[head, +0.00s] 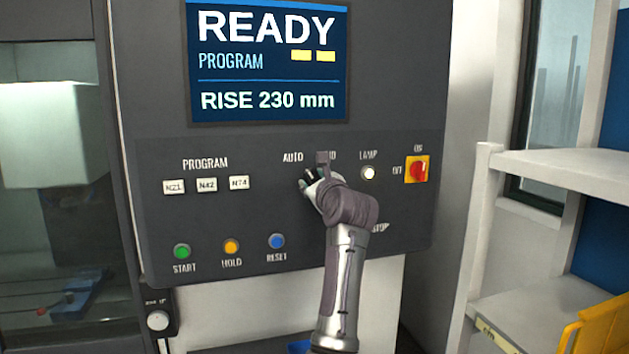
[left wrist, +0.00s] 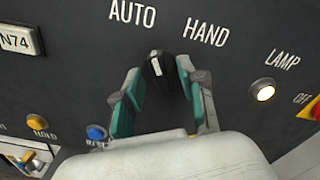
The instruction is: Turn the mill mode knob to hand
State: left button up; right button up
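The mode knob (left wrist: 158,72) is black with a white mark, below the AUTO and HAND labels in the left wrist view. Its mark tilts slightly left, toward the AUTO side. My left gripper (left wrist: 160,82) has its two teal-padded fingers apart, one on each side of the knob. A gap shows on the left side; the right finger is very close, and I cannot tell whether it touches. In the head view my left gripper (head: 311,180) is at the panel below AUTO and covers most of the knob. My right gripper is not in view.
The control panel (head: 400,100) carries a READY screen (head: 268,62), a lit lamp button (head: 369,173) and a red-and-yellow switch (head: 417,170) right of the knob. Start (head: 181,251), hold (head: 231,247) and reset (head: 277,241) buttons lie lower left. Shelves (head: 570,170) stand at right.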

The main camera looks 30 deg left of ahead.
pick_arm(q)
grip_shut()
jog(key=m, duration=0.5)
jog(key=shift+d+m, duration=0.1)
jog(key=shift+m, duration=0.3)
jog(key=m, duration=0.4)
jog(key=shift+r, duration=0.1)
jog(key=shift+m, duration=1.2)
jog(key=shift+o, duration=0.2)
grip_release()
jog(key=shift+w, duration=0.1)
